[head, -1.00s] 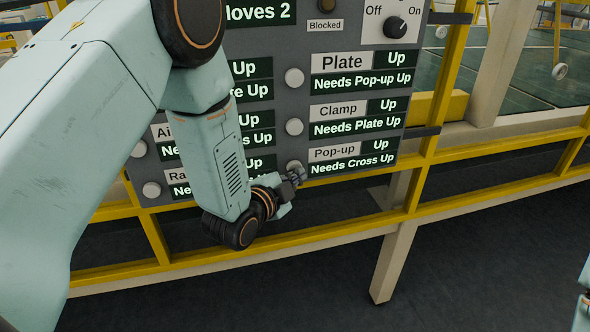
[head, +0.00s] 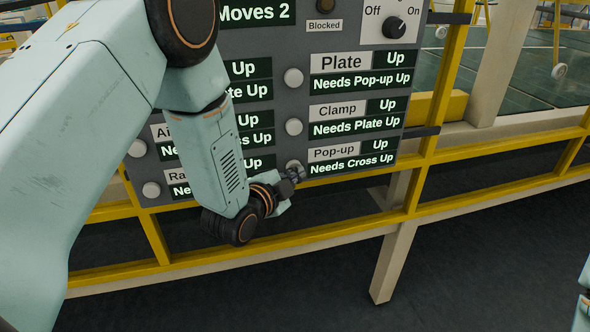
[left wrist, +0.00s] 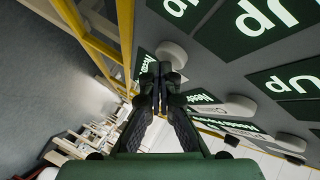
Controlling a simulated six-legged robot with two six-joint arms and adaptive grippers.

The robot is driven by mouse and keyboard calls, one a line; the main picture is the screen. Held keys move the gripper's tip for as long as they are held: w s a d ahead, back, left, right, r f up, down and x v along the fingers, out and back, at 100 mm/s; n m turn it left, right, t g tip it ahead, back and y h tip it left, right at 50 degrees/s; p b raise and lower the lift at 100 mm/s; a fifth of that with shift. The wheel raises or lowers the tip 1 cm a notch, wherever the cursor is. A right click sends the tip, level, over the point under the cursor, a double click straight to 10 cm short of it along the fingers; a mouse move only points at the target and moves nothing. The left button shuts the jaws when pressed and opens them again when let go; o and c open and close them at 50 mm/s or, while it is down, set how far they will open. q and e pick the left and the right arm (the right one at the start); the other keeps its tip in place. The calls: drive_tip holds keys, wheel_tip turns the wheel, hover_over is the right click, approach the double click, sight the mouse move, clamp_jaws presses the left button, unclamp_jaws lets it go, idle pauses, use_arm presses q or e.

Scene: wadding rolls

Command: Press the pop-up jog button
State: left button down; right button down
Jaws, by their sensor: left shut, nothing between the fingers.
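The pop-up jog button (head: 293,165) is a pale round knob on the grey panel, left of the "Pop-up" label (head: 334,153). Its display reads "Up" and "Needs Cross Up". My left gripper (head: 297,173) is shut and empty, its tips at the lower right of this button and partly covering it. In the left wrist view the closed fingertips (left wrist: 159,72) point at a pale round button (left wrist: 172,52) just beyond them. I cannot tell whether they touch it. My right gripper is out of view.
The Clamp button (head: 294,127) and Plate button (head: 293,78) sit above on the panel (head: 284,105). An Off/On knob (head: 394,28) is at the upper right. A yellow rail (head: 470,206) runs below and right. My left arm hides part of the left column.

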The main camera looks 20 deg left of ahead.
use_arm(q)
drive_tip(key=shift+w+a, duration=0.15)
idle(0.5)
drive_tip(key=shift+s+d, duration=0.5)
drive_tip(key=shift+s, duration=0.3)
drive_tip(key=s+d, duration=0.1)
drive_tip(key=s, duration=0.1)
drive_tip(key=s+d+p, duration=0.1)
drive_tip(key=s, duration=0.1)
drive_tip(key=shift+d, duration=0.4)
drive_tip(key=shift+f, duration=0.1)
idle(0.4)
